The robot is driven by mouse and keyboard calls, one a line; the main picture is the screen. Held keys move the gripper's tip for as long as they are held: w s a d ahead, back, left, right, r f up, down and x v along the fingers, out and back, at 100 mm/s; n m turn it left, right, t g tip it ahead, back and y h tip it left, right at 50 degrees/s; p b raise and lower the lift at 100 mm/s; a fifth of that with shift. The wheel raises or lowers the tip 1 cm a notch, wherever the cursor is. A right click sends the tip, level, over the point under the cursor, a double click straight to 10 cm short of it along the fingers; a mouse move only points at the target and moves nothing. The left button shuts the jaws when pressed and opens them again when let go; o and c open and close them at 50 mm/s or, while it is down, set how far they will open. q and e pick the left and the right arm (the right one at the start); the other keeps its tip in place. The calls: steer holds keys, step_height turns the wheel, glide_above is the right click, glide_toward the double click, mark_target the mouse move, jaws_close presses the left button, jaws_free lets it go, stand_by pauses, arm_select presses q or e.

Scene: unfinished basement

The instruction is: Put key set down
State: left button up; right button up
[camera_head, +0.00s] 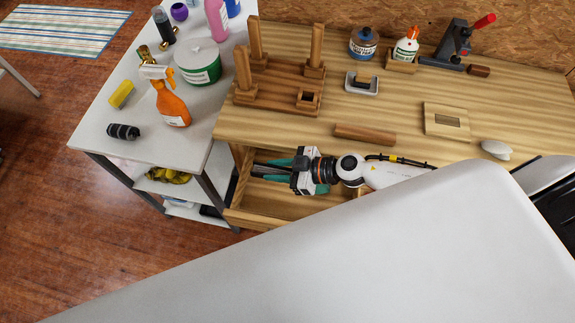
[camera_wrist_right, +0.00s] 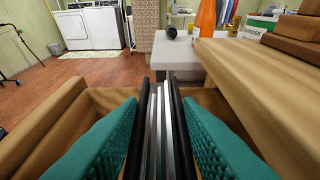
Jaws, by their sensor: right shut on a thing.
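My right gripper (camera_head: 268,171) is low at the open drawer (camera_head: 270,217) in the front of the wooden workbench, its teal fingers pointing left. In the right wrist view the gripper (camera_wrist_right: 160,105) is shut on the key set (camera_wrist_right: 160,130), a long narrow thing with black sides and silver metal bars. The drawer's wooden wall (camera_wrist_right: 45,125) shows around and below the fingers. I cannot tell whether the key set touches the drawer. In the head view the key set is mostly hidden between the fingers. My left gripper is not in view.
The workbench top (camera_head: 290,120) beside the gripper holds a wooden post rack (camera_head: 275,90), a wooden bar (camera_head: 364,134) and a small tray (camera_head: 361,88). A grey-white cart (camera_head: 100,138) on the left carries an orange spray bottle (camera_head: 172,105) and a green tub (camera_head: 198,68).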

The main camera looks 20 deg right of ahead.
mark_target(280, 188)
steer(key=shift+s+f+b, duration=0.1)
steer(key=shift+f+b, duration=1.2)
steer(key=shift+f, duration=2.3)
steer(key=shift+f, duration=0.2)
steer(key=o, duration=1.1)
steer(key=shift+c, duration=0.2)
steer(key=shift+r, duration=0.1)
steer(key=shift+s+d+r, duration=0.15)
steer(key=shift+d, duration=0.05)
steer(key=b+v, duration=0.1)
steer(key=v, duration=0.9)
steer(key=shift+s+d, duration=0.25)
steer(key=shift+s+d+r, duration=0.15)
steer(key=shift+d+r, duration=0.15)
